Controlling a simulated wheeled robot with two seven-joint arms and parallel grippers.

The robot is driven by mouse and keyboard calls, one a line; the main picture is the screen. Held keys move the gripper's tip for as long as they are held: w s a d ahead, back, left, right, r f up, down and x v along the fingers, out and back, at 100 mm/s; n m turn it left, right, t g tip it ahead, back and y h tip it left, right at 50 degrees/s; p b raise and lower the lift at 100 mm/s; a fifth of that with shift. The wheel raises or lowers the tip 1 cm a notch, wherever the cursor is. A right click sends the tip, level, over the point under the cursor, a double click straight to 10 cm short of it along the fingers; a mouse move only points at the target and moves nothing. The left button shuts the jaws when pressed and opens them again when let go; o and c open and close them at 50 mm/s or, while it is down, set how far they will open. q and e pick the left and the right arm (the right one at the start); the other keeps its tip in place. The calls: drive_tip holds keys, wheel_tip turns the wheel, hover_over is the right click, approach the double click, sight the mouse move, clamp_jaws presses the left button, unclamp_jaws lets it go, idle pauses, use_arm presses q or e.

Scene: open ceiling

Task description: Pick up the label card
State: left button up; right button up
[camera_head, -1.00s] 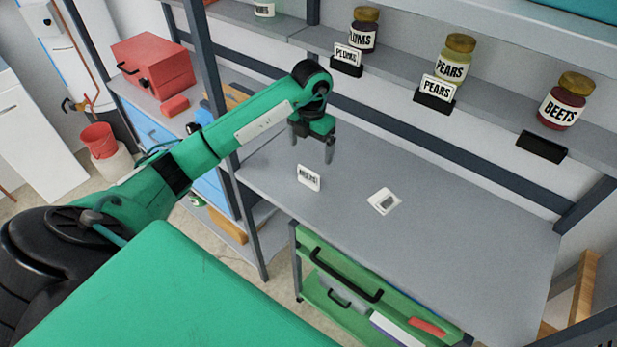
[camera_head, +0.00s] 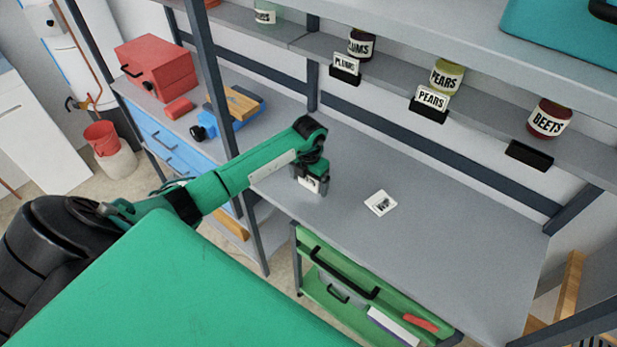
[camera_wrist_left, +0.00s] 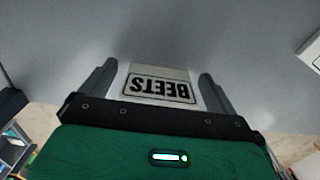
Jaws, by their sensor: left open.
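The label card (camera_wrist_left: 160,86) is white with a black frame and reads BEETS, upside down in the left wrist view. In the head view, the card (camera_head: 311,184) is a small white patch at my left gripper (camera_head: 310,190), mostly hidden by it. My left gripper is open, with the card between its two fingers (camera_wrist_left: 157,72) and a gap on each side. A black card holder (camera_head: 529,155) without a card sits on the shelf edge before the BEETS jar (camera_head: 549,118). My right gripper is not in view.
A second white item with a dark mark (camera_head: 380,203) lies on the grey worktop (camera_head: 430,240), right of my gripper. PLUMS (camera_head: 345,68) and PEARS (camera_head: 429,103) cards stand in holders on the shelf above. A rack post (camera_head: 215,90) stands left of the gripper.

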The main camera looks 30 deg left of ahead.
use_arm(q)
drive_tip(key=shift+f, duration=0.1)
drive_tip(key=c, duration=1)
drive_tip(key=shift+c, duration=0.2)
wheel_tip(320, 180, up, 20)
drive_tip(key=b, duration=0.5)
drive_tip(key=shift+b, duration=0.3)
